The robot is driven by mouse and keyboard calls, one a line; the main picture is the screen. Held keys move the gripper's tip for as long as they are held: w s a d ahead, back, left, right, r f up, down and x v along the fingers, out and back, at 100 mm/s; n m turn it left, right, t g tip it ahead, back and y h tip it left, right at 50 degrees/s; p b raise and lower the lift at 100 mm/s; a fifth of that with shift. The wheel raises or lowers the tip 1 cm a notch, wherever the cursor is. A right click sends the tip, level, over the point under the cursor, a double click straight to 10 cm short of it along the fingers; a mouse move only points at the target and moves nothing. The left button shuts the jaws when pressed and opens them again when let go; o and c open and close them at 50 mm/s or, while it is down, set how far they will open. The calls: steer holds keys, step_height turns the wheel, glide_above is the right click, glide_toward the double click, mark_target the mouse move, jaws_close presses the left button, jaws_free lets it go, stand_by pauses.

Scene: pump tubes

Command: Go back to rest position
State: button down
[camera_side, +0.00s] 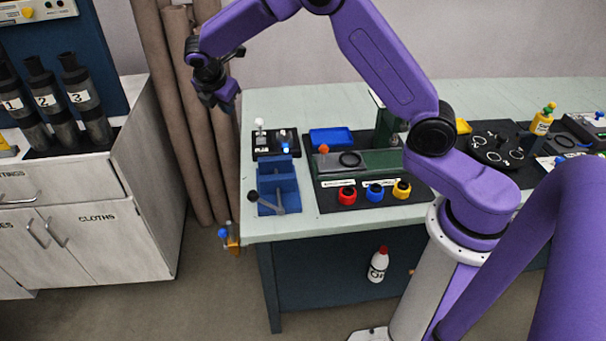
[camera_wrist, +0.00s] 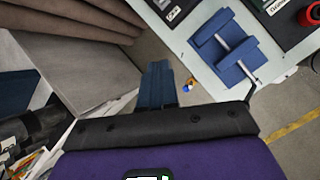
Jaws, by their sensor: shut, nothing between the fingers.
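My gripper (camera_side: 226,100) is at the upper left of the side view, raised beside the left end of the workbench (camera_side: 262,231). In the wrist view its blue fingers (camera_wrist: 158,84) are together with nothing between them. My purple arm arches over the bench from the right. A blue vise (camera_side: 281,184) with a lever stands at the bench's left end, below and to the right of my gripper. It also shows at the upper right of the wrist view (camera_wrist: 224,45).
A white cabinet (camera_side: 150,200) with numbered dark tubes (camera_side: 84,95) stands left. Brown rolls (camera_side: 182,110) lean on the wall behind my gripper. The bench bears a green device (camera_side: 330,162), red, blue and yellow rings, and a blue tray (camera_side: 331,138). Floor shows between cabinet and bench.

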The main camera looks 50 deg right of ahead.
steer(key=s+a+r+m+y, duration=0.2)
steer(key=s+a, duration=0.1)
steer(key=s, duration=0.7)
steer(key=s+a+r+m+y, duration=0.1)
steer(key=s+a+r, duration=0.25)
steer(key=s, duration=0.65)
steer(key=s+d+f+m+g+y, duration=0.1)
steer(key=s+d+m, duration=0.1)
steer(key=s, duration=0.9)
steer(key=s+d+f+m+g+y, duration=0.1)
steer(key=s+d+m, duration=0.1)
steer(key=s, duration=1)
steer(key=shift+d+g+y, duration=0.3)
steer(key=shift+d+g, duration=0.1)
steer(key=shift+d, duration=0.25)
